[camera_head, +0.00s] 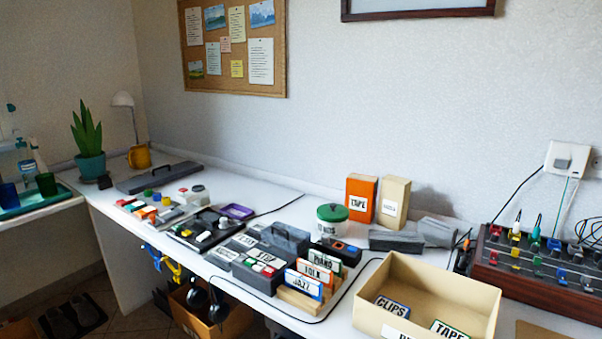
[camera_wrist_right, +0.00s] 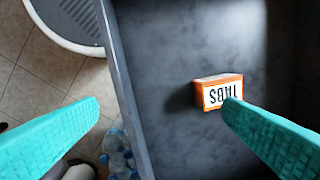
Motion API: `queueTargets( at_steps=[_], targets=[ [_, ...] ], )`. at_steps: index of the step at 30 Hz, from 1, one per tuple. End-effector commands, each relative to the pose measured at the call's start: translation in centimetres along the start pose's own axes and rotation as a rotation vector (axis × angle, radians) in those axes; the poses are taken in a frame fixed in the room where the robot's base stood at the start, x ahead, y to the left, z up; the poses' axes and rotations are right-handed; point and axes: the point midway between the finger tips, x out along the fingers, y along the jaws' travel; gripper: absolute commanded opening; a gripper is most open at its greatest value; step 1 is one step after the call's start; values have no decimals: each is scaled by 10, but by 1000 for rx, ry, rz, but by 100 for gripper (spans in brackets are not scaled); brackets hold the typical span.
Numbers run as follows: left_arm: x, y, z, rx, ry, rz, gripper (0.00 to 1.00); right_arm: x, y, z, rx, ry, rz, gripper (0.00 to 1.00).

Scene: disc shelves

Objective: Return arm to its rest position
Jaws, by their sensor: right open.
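My right gripper (camera_wrist_right: 161,105) shows in the right wrist view as two teal fingers spread wide apart, with nothing held between them. Beyond them is a dark grey bin or tray (camera_wrist_right: 180,35) with an orange box labelled TABS (camera_wrist_right: 208,93) lying on its inner surface. The tip of the right-hand finger overlaps the box's lower edge in the picture; I cannot tell how far apart they are in depth. Neither arm nor gripper shows in the head view, and my left gripper is in no view.
In the head view a long white table (camera_head: 240,262) carries a cardboard box (camera_head: 470,300), label cards (camera_head: 310,275), a green-lidded tub (camera_head: 332,222) and a control panel (camera_head: 540,272).

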Motion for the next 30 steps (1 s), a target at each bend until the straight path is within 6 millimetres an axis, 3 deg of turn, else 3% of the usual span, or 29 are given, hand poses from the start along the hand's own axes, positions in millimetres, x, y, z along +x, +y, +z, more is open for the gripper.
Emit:
queueTargets(
  at_steps=[8, 14, 21, 30],
  targets=[
    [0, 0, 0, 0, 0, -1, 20, 2, -11, 36, 294, -77, -133, 90],
    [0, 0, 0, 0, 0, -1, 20, 0, -7, 51, 762, -163, -251, 90],
    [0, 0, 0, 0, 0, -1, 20, 5, 42, 33, 1450, -176, -318, 90],
    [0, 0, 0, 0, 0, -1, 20, 13, 121, 13, 1994, -55, -332, 90]
  ],
)
